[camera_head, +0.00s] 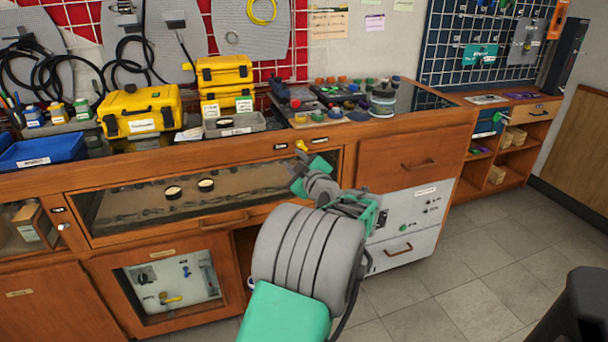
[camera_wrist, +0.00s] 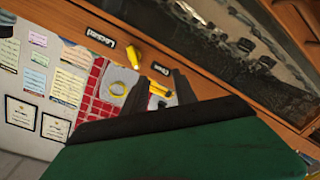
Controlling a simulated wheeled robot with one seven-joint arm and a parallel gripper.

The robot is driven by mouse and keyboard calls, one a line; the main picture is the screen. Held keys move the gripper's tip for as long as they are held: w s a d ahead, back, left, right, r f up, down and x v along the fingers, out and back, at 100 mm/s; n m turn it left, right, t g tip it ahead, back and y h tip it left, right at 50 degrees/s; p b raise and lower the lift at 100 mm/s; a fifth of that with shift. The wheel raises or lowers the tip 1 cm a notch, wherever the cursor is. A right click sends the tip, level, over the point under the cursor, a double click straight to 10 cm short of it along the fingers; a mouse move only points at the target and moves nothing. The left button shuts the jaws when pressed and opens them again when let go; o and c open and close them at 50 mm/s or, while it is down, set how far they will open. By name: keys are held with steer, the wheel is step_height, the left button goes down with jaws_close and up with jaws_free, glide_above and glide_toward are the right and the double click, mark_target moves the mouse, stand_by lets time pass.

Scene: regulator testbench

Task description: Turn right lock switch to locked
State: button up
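The right lock switch is a small yellow handle (camera_head: 301,146) on the wooden front rail of the bench, above the right end of the glass drawer window. In the wrist view the yellow handle (camera_wrist: 133,57) sits between a dark "Locked" label (camera_wrist: 101,37) and a dark "Open" label (camera_wrist: 158,69). My gripper (camera_head: 305,170) is just below and beside the switch in the head view. In the wrist view its two dark fingers (camera_wrist: 161,88) stand apart with a gap between them. They appear empty, and the handle lies beyond the tip of one finger. I cannot tell whether they touch it.
A glass-fronted drawer (camera_head: 226,219) with two round gauges is under the rail, with another lock switch (camera_head: 62,226) at its left. Yellow cases (camera_head: 140,110), a grey tray (camera_head: 234,124) and parts crowd the benchtop.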

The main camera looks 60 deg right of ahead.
mark_target(303, 148)
steer(key=s+d+h, duration=0.2)
steer(key=s+d, duration=0.1)
steer(key=s, duration=0.1)
steer(key=x, duration=0.7)
steer(key=shift+w+f, duration=0.15)
steer(key=shift+c, duration=0.4)
jaws_close()
